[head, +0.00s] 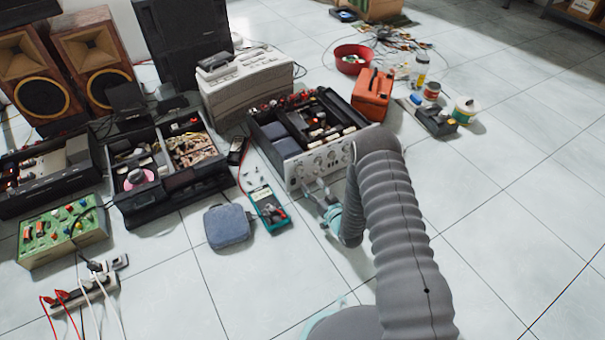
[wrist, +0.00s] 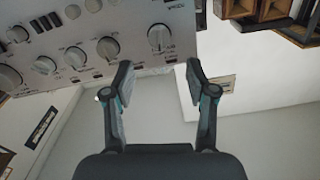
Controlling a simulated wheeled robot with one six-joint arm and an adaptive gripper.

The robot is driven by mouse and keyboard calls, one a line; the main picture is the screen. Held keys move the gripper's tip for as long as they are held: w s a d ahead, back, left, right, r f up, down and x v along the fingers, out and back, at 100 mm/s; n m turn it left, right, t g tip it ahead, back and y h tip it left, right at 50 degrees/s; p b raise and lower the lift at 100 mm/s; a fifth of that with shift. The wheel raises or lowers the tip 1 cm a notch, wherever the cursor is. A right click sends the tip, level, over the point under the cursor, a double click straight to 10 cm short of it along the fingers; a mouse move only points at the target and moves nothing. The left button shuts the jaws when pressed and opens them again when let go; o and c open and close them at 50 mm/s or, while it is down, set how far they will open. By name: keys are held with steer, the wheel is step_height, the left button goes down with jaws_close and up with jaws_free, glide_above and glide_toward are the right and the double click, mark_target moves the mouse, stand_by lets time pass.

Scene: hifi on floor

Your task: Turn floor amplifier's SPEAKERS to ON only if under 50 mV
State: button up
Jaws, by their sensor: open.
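The open-topped floor amplifier (head: 317,160) has a silver front panel with several round knobs, and it stands in the middle of the head view. In the wrist view its front panel (wrist: 85,50) fills the upper left. One silver knob (wrist: 160,38) lies just beyond the fingertips, roughly in line with the gap between them. My gripper (wrist: 159,68) is open and empty, close to the panel. In the head view my gripper is partly hidden by my arm. A teal multimeter (head: 268,208) lies on the floor left of the amplifier; its reading is too small to read, as are the knob labels.
A blue-grey pouch (head: 228,227) lies left of the meter. Another opened chassis (head: 175,180) stands further left. An orange box (head: 372,95) and a red bowl (head: 352,58) are behind the amplifier. White tiled floor at right is clear.

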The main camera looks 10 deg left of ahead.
mark_target(302, 171)
steer(key=x, duration=0.7)
steer(key=shift+w+a+b, duration=0.1)
steer(key=shift+w+b, duration=0.05)
steer(key=shift+b, duration=0.2)
jaws_close()
